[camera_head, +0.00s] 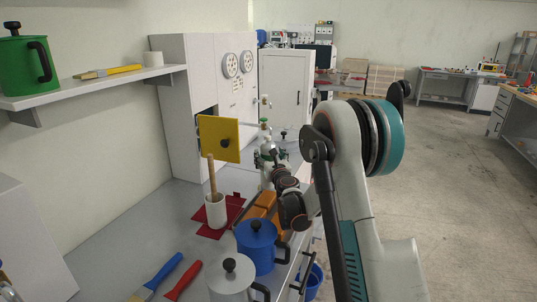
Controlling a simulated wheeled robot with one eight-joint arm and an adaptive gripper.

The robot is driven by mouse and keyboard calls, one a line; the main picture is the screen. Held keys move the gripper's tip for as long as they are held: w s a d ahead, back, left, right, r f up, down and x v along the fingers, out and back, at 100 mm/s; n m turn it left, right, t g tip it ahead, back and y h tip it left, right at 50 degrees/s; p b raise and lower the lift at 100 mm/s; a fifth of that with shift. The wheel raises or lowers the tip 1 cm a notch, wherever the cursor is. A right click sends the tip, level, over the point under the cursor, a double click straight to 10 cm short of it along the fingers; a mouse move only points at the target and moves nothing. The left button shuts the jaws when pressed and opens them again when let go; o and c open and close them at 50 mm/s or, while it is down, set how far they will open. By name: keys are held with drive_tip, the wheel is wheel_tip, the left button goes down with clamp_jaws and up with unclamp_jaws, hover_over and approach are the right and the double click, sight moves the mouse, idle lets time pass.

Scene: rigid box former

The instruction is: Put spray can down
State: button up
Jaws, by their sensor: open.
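My arm reaches from the right over the grey worktop (130,240). My gripper (268,160) is at its far end, small in the picture and facing away. It is open.
A yellow panel (218,138) and a white cup (215,211) with a wooden handle stand left of the gripper. Orange blocks (263,203), a blue pot (256,246) and a grey pot (231,279) are nearer. The worktop's left middle is clear.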

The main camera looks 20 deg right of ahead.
drive_tip(key=s+a+p, duration=0.2)
drive_tip(key=s, duration=0.8)
drive_tip(key=s+r+m+g+h, duration=0.35)
drive_tip(key=s+r+m, duration=1)
drive_tip(key=m, duration=0.55)
drive_tip(key=s+a+f+m+g+y, duration=0.2)
drive_tip(key=s+a+m, duration=0.3)
drive_tip(key=s, duration=0.4)
drive_tip(key=s+a+f+m+g+y, duration=0.2)
drive_tip(key=s+a+f+m+g, duration=0.1)
drive_tip(key=s, duration=0.6)
drive_tip(key=s+a+f+m+g+y, duration=0.2)
drive_tip(key=s+a+f+m, duration=0.2)
drive_tip(key=s+a+m, duration=0.3)
drive_tip(key=shift+s+a+y, duration=0.35)
drive_tip(key=shift+s+a, duration=0.05)
drive_tip(key=shift+s, duration=0.75)
